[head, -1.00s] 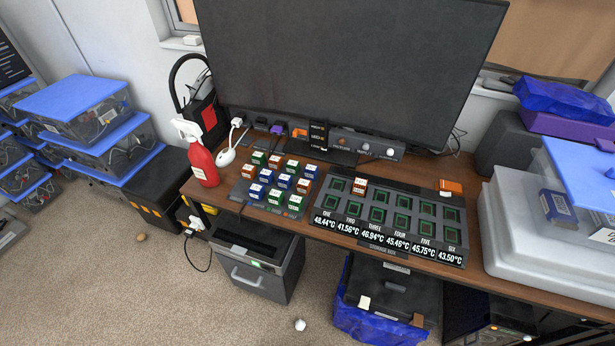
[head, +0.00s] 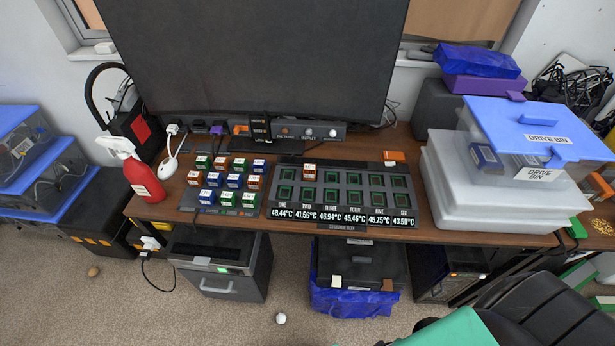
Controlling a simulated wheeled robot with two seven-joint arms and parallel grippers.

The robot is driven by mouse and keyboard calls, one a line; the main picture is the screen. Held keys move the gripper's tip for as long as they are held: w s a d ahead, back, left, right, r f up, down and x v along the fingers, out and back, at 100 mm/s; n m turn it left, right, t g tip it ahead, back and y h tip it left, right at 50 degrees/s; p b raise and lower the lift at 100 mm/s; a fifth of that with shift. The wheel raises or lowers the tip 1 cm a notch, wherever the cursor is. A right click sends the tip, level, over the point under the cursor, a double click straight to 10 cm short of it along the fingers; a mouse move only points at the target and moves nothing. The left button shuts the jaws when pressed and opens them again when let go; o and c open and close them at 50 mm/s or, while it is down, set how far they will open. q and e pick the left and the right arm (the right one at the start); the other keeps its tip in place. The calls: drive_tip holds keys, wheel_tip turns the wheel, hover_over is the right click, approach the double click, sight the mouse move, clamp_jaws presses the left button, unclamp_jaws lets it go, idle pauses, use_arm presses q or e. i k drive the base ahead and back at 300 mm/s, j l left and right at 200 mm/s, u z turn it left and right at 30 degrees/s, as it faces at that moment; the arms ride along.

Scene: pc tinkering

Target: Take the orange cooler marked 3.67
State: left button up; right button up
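Small cube-shaped coolers in orange, blue and green stand in rows on a dark tray (head: 185,203) on the desk. Orange ones show at the left (head: 195,179), at the back (head: 221,163) and at the right (head: 254,182) of the tray. One more orange cooler (head: 309,172) sits in a back-row slot of the dark rack (head: 270,182), which has green-edged slots and a row of temperature readouts. The marks on the coolers are too small to read, so I cannot tell which is 3.67. Neither of my grippers is in view.
A red extinguisher-like bottle (head: 143,182) stands left of the tray. A large monitor (head: 255,60) is behind. A white bin with a blue lid (head: 535,128) fills the right end of the desk. A dark padded shape (head: 545,310) is at bottom right.

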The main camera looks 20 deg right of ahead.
sight(221, 164)
drive_tip(key=j+z, duration=0.6)
drive_tip(key=z, duration=0.15)
drive_tip(key=j+z, duration=0.6)
drive_tip(key=z, duration=0.15)
